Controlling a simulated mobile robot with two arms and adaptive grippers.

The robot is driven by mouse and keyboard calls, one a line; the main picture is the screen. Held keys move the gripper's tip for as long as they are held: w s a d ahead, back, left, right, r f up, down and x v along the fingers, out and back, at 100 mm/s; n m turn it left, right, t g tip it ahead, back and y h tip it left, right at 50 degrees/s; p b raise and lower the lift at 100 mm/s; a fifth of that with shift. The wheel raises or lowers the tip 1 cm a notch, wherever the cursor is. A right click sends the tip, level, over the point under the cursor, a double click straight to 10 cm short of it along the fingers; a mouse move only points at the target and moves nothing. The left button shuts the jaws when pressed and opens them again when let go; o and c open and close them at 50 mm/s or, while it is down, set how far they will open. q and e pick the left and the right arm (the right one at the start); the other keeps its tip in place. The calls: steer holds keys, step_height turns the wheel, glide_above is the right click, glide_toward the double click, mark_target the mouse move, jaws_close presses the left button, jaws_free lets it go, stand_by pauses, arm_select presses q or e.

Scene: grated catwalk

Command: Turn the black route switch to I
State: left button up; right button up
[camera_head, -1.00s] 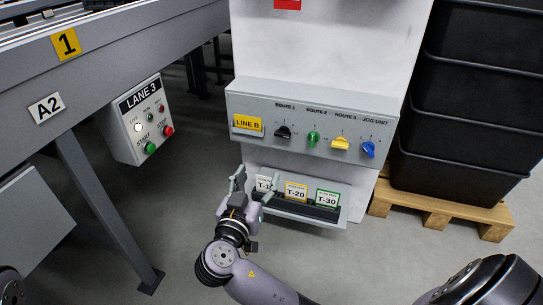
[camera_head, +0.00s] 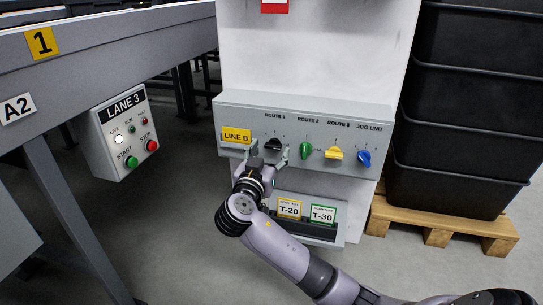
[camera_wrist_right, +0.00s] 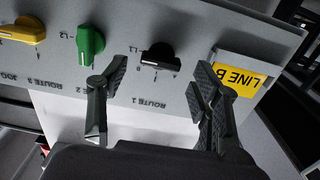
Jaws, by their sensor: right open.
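The black route switch (camera_head: 273,144) sits on the grey LINE B panel (camera_head: 320,118), under the label ROUTE 1. It also shows in the right wrist view (camera_wrist_right: 159,56), between and just beyond the fingertips. My right gripper (camera_head: 267,154) is open in front of the switch, its fingers spread to either side of it. In the right wrist view the open fingers (camera_wrist_right: 155,80) hold nothing, and a gap shows between them and the switch. The gripper partly covers the switch's lower side in the head view. My left gripper is not in view.
To the right on the panel are a green knob (camera_head: 305,149), a yellow knob (camera_head: 334,153) and a blue knob (camera_head: 365,158). A LINE B plate (camera_head: 236,135) is left. A card rack (camera_head: 306,229) sits below. The LANE 3 box (camera_head: 122,135) and stacked black crates (camera_head: 460,130) flank the panel.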

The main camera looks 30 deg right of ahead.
mark_target(274, 146)
steer(key=shift+b+x, duration=0.35)
steer(key=shift+x, duration=1)
steer(key=shift+c, duration=0.3)
steer(key=c, duration=1.1)
